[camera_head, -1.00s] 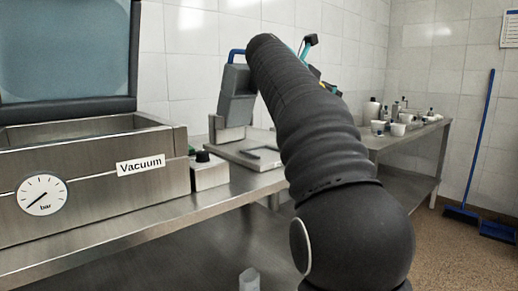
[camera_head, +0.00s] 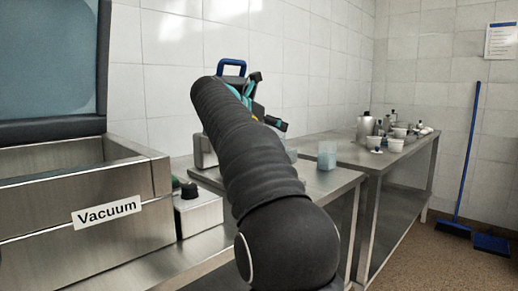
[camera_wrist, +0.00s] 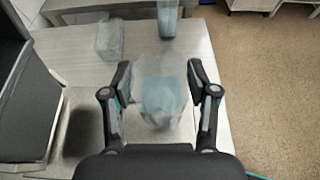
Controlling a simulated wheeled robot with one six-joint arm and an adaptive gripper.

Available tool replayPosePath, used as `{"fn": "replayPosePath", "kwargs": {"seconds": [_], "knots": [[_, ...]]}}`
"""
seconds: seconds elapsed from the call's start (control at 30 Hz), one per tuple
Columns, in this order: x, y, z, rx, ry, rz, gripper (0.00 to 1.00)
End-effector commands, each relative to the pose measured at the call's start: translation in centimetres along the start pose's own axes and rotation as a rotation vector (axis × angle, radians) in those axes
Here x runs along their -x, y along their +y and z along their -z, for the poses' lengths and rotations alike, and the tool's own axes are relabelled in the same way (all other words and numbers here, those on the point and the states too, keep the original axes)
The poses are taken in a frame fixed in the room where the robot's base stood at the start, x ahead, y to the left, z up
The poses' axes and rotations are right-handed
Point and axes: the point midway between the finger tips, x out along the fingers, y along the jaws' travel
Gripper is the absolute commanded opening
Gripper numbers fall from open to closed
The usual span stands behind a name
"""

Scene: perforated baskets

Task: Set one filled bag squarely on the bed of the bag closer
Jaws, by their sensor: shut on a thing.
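A clear bag with pale blue contents (camera_wrist: 160,95) is between the two fingers of my gripper (camera_wrist: 160,78) in the wrist view. The gripper is shut on it. The bag is over a light steel surface; whether it touches that surface cannot be told. The bag closer shows in the head view mainly as its blue handle (camera_head: 232,65) above my arm; my arm hides most of its body and bed. A dark upright part (camera_wrist: 25,95), probably the closer's, stands left of my gripper in the wrist view.
A blue-filled translucent container (camera_head: 327,155) stands on the steel table; a clear one (camera_wrist: 110,38) is near the top in the wrist view. The vacuum machine (camera_head: 75,190) and a knobbed box (camera_head: 198,208) are at left. Bottles and cups (camera_head: 395,135) crowd the far table.

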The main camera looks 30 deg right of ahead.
Motion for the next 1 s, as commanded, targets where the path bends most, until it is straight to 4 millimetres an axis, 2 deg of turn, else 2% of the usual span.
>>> {"fn": "replayPosePath", "kwargs": {"seconds": [0.1, 0.3, 0.63, 1.0], "knots": [[0.3, 2.1, 1.5, 0.002, 0.000, -0.003, 0.00], [0.5, 3.5, 2.6, 0.001, -0.001, -0.002, 0.00], [-0.9, 3.5, 6.1, 0.001, 0.000, -0.002, 0.00], [-1.0, 3.6, 6.4, 0.000, 0.000, -0.003, 0.00]]}}
